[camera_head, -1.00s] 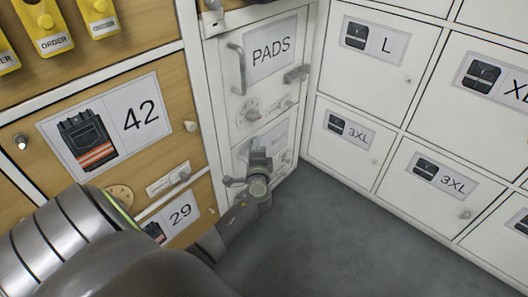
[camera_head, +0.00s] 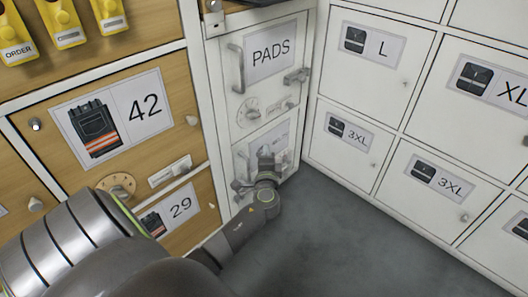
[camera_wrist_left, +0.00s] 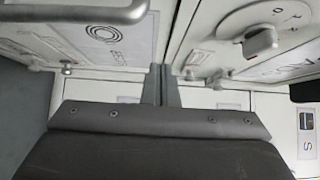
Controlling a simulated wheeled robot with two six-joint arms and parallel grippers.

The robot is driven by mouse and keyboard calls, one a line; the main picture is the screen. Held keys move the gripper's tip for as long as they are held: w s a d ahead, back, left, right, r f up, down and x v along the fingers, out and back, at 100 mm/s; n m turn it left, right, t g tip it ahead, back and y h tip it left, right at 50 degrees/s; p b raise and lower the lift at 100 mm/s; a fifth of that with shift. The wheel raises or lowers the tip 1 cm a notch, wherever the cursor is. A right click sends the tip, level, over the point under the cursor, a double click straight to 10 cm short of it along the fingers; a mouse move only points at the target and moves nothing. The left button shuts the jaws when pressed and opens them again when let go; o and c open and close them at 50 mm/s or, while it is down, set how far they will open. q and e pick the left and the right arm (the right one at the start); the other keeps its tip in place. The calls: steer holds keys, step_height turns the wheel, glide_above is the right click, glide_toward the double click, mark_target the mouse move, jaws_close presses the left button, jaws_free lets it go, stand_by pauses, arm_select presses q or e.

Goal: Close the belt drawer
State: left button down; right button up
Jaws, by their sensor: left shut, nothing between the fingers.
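The belt drawer (camera_head: 281,138) is the white front below the PADS front, in the narrow white unit in the head view. My left gripper covers much of its front and label. In the left wrist view, a white front with a coiled-belt label (camera_wrist_left: 104,33) fills the upper left, with a grey bar handle (camera_wrist_left: 75,14) across it. My left gripper (camera_head: 266,158) is shut and empty, close in front of the drawer; its fingers also show in the left wrist view (camera_wrist_left: 160,84). I cannot tell contact or how far the drawer stands out. My right gripper is out of view.
The PADS front (camera_head: 262,75) with its handle and dial is above. Wooden drawers labelled 42 (camera_head: 180,135) and 29 (camera_head: 200,190) are at left, with knobs standing out. White lockers (camera_head: 355,100) line the right. The grey floor (camera_head: 350,230) between is clear.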

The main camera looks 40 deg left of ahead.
arm_select(q)
steer(key=p+v, duration=0.1)
steer(key=v, duration=0.8)
steer(key=shift+p, duration=0.35)
steer(key=shift+f, duration=0.1)
